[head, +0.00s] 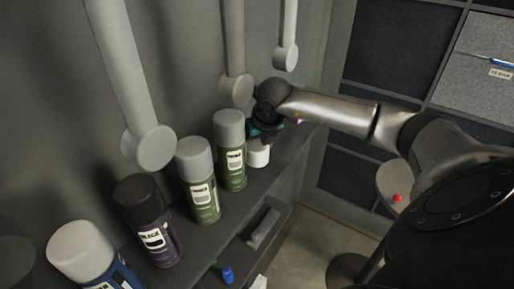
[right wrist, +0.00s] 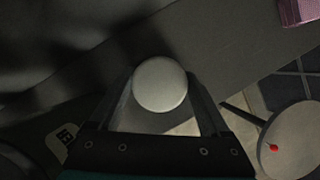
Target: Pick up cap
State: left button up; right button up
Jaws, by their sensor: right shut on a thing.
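A pale grey, round cap (right wrist: 160,84) sits between the two fingers of my right gripper (right wrist: 165,108) in the right wrist view. In the head view my right gripper (head: 262,133) is over the shelf, beyond the row of spray cans, its fingers partly hidden by the wrist. It is shut on the cap. A short white cylinder (head: 258,155) shows just below the gripper; its upper part is hidden. I cannot tell if the cap is apart from what is under it. My left gripper is not in view.
Green spray cans (head: 203,192) with grey caps, a dark can (head: 148,222) and a blue can (head: 88,258) line the shelf (head: 262,190). Grey rods with round ends (head: 148,148) stand behind them. A round stool (head: 393,185) with a red item (head: 398,198) is right.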

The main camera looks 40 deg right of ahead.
jog(key=shift+r, duration=0.7)
jog(key=s+a, duration=0.2)
jog(key=s, duration=0.6)
jog(key=s+a, duration=0.3)
jog(key=s, duration=0.6)
jog(key=shift+a, duration=0.25)
jog(key=shift+s, duration=0.1)
jog(key=shift+s, duration=0.1)
